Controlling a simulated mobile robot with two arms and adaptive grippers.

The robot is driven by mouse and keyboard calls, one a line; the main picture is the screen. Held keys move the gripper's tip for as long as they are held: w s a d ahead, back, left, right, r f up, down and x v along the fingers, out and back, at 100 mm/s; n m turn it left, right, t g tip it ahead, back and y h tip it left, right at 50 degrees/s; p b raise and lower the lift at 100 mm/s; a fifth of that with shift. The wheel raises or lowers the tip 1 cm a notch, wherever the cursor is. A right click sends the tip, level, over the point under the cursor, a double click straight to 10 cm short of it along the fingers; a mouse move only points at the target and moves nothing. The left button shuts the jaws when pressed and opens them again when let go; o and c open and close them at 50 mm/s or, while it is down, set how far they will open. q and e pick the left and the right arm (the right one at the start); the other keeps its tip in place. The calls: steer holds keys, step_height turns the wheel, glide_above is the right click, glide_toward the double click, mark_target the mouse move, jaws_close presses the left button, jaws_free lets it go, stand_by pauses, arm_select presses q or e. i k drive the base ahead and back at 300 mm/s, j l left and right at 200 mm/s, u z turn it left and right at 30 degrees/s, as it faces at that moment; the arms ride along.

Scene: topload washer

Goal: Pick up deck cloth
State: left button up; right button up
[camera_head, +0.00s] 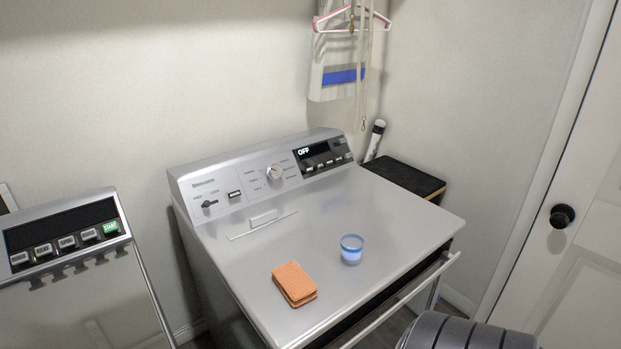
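An orange folded cloth (294,284) lies flat on the grey top of the washer (348,205), near its front left edge. A small clear cup with a blue rim and pale blue contents (352,250) stands to the right of the cloth, apart from it. Neither of my grippers is in view, so I cannot see whether they are open or shut. Nothing touches the cloth from above, and its upper face is fully visible.
The washer's raised control panel (268,175) shows "OFF". A front handle bar (405,298) sticks out. Another appliance (75,270) stands at left, and a black-topped box (402,178) behind right. A hanger (350,22) hangs on the wall. A door (570,220) is at right.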

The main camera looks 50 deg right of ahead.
mark_target(298, 289)
steer(key=z, duration=1.55)
